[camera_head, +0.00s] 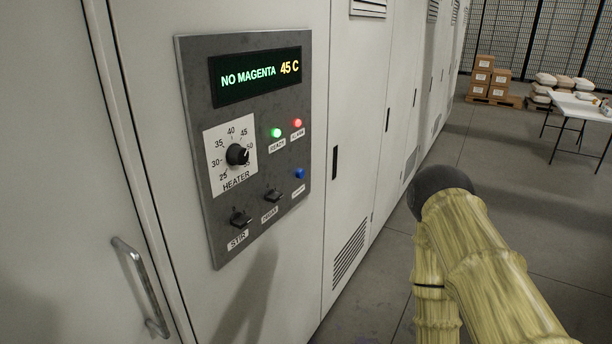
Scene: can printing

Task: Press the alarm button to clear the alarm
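A grey control panel (254,200) is mounted on a white cabinet in the left half of the head view. Its display (256,76) reads "NO MAGENTA" in green and "45 C" in orange. A red round lamp or button (298,123) glows at the upper right, above a small label that looks like "ALARM". A green lamp (276,132) glows left of it. A blue button (299,174) sits lower, its label too small to read. My yellow arm with a dark rounded joint is at the lower right, apart from the panel. My gripper's fingers are not in view.
The panel also has a heater knob (237,155) and two dark switches, one labelled "STIR" (240,218). A metal door handle (141,287) sticks out at the lower left. Stacked boxes (490,78) and a white table (586,107) stand far off. The floor between is clear.

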